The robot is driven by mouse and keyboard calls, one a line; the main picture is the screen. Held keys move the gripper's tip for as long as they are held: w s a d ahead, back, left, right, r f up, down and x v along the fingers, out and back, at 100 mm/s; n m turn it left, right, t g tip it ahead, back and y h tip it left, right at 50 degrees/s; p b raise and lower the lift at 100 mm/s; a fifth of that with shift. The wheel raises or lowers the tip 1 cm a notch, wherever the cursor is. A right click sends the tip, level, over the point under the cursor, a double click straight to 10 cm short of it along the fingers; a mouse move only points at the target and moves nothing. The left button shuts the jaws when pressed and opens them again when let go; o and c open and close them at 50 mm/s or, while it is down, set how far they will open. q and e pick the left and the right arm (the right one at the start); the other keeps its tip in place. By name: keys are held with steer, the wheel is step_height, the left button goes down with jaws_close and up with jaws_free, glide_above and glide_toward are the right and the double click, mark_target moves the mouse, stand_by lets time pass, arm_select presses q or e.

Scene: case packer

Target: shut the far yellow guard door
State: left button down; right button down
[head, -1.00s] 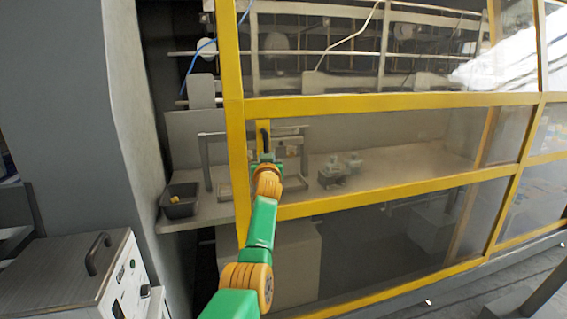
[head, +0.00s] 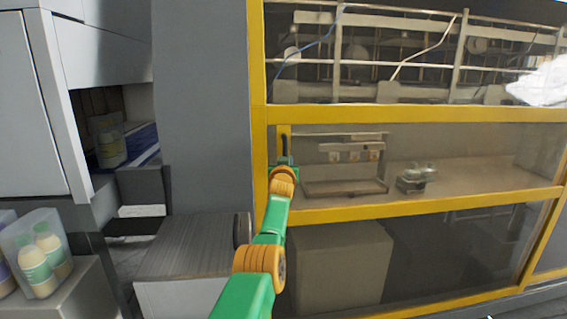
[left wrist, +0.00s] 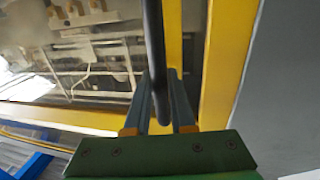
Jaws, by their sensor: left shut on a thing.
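The yellow-framed guard door (head: 400,208) has clear panels and fills the right of the head view. Its left upright borders the grey pillar (head: 203,110), with no gap showing between them. A black upright handle (head: 284,146) is on a yellow plate near that upright. My left gripper (head: 284,163) is shut on the handle. In the left wrist view, the dark handle bar (left wrist: 153,45) runs between the fingers of my left gripper (left wrist: 161,88), beside the yellow frame (left wrist: 225,60) and a grey surface. My right gripper is not in view.
Behind the panels are a worktop (head: 470,175), a small metal fixture (head: 415,178) and rails. At left, a grey-topped cabinet (head: 190,245) stands below the pillar, and a clear bin of bottles (head: 40,255) sits on a stand.

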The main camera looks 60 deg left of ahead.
arm_select(q)
steer(key=shift+r, duration=0.25)
steer(key=c, duration=0.9)
jaws_free()
steer(key=shift+s+a+f, duration=0.1)
steer(key=shift+c, duration=0.2)
steer(key=shift+o, duration=0.9)
steer(key=shift+s+a, duration=0.1)
steer(key=shift+s, duration=0.1)
steer(key=shift+f, duration=0.1)
steer(key=shift+w+f, duration=0.1)
